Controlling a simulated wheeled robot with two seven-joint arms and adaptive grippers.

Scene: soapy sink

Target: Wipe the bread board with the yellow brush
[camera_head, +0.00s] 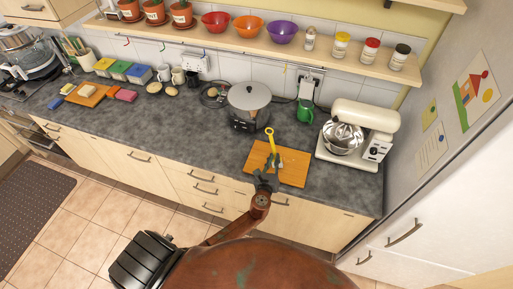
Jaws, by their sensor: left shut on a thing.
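My left gripper (268,173) is over the front part of a flat wooden board (294,168) on the grey counter, in the head view. It is shut on the yellow brush (270,141), whose yellow part points up and away from me over the board. The fingers cover the lower part of the brush, and I cannot tell whether it touches the board. A second, smaller wooden board (97,98) lies at the far left with a pale piece on it. My right gripper is not in view.
A shelf (255,43) with bowls and jars runs above. The counter (175,124) left of the board is clear.

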